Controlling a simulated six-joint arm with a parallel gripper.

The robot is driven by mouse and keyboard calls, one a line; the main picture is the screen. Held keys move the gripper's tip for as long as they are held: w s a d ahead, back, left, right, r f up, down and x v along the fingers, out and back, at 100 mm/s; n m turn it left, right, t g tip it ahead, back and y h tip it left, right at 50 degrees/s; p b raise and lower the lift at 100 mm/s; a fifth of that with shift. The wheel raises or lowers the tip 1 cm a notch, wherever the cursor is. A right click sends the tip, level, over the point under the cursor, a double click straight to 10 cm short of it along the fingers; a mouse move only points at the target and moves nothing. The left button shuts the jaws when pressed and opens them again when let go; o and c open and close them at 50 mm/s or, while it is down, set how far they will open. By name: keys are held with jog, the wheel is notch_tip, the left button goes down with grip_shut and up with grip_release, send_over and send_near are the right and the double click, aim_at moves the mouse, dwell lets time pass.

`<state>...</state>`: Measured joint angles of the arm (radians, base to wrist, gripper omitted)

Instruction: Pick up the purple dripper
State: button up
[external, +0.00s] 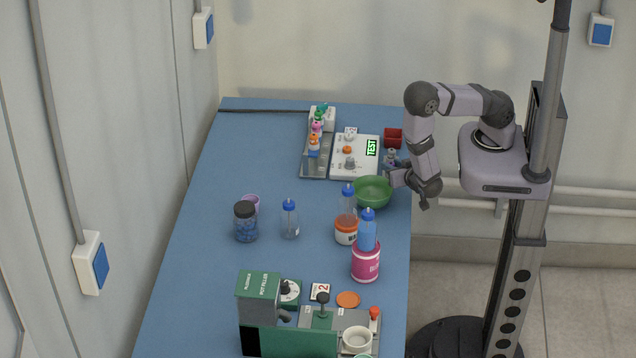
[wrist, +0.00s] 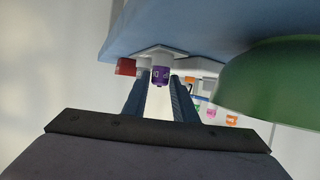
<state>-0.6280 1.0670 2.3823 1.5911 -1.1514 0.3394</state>
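A small purple dripper (wrist: 160,74) with pale marks on it shows in the wrist view, ahead of my gripper (wrist: 158,88) and in line with the gap between its fingers. The two dark fingers are apart, and nothing is held between them. In the external view my gripper (external: 395,178) is at the right edge of the blue table, just beside the green bowl (external: 374,192). A small greyish-purple item (external: 390,158), which seems to be the dripper, stands beyond the gripper, near the white board.
A red box (external: 393,136) is close behind the dripper. The green bowl (wrist: 275,80) fills the right of the wrist view. A white board (external: 355,168) with small items lies left of the dripper. Bottles and a pink jar (external: 366,262) stand nearer the front.

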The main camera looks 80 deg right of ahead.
aim_at(391, 163)
jog(key=shift+x, duration=0.8)
grip_shut()
jog(key=shift+r, duration=0.2)
jog(key=shift+r, duration=3.2)
jog(key=shift+r+p, duration=0.3)
jog(key=shift+r, duration=1.35)
